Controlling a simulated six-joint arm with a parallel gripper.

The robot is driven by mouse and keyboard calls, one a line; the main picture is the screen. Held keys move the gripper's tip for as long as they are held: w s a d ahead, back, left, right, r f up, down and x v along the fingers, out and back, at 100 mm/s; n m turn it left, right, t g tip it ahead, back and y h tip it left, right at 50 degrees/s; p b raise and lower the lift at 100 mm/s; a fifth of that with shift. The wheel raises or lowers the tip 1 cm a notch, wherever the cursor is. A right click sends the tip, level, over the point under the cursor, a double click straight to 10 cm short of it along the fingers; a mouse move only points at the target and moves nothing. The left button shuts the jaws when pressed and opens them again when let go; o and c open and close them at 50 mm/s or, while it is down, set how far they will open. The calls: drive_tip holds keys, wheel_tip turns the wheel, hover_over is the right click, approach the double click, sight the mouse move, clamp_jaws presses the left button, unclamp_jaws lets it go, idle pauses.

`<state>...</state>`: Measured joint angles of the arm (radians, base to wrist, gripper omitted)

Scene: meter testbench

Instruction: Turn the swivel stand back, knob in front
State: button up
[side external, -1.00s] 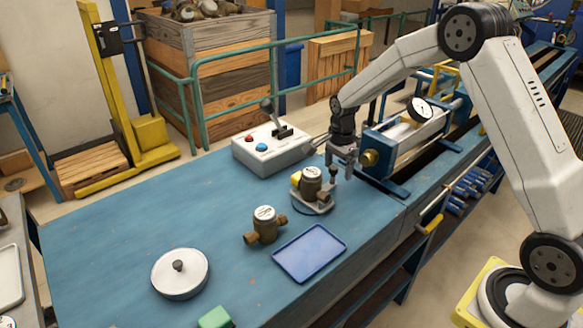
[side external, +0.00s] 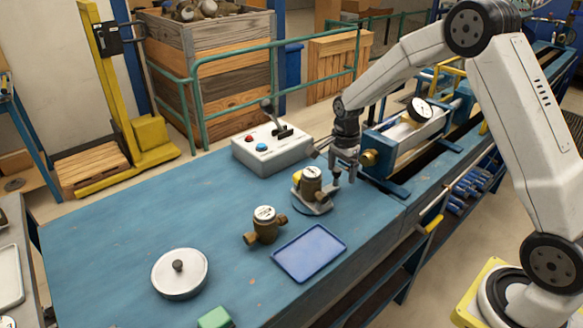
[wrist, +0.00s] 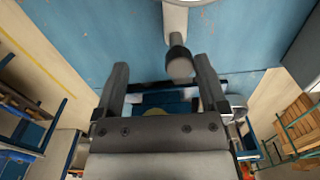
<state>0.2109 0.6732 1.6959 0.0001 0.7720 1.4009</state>
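The swivel stand (side external: 318,209) is a pale round base on the blue bench, bearing a brass meter (side external: 311,184) with a white dial and a yellow part at its left. My gripper (side external: 345,181) is low at the stand's right side, fingers pointing down. In the wrist view my gripper (wrist: 160,76) has its two fingers wide apart. The stand's black knob (wrist: 179,62), on a pale arm, shows between the fingers, closer to the right one. I cannot tell whether that finger touches it. The knob is hard to separate from the fingers in the side view.
A second brass meter (side external: 264,225) and an empty blue tray (side external: 309,254) are in front of the stand. A grey control box (side external: 271,150) with a lever stands behind. A clamp rig (side external: 405,140) is close to my gripper's right.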

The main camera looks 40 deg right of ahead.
drive_tip(key=shift+s+a, duration=0.1)
drive_tip(key=shift+s, duration=0.1)
drive_tip(key=shift+s+a, duration=0.15)
drive_tip(key=shift+s, duration=0.2)
drive_tip(key=shift+o, duration=0.3)
drive_tip(key=shift+o, duration=0.3)
drive_tip(key=shift+r, duration=0.2)
drive_tip(key=shift+r, duration=2.55)
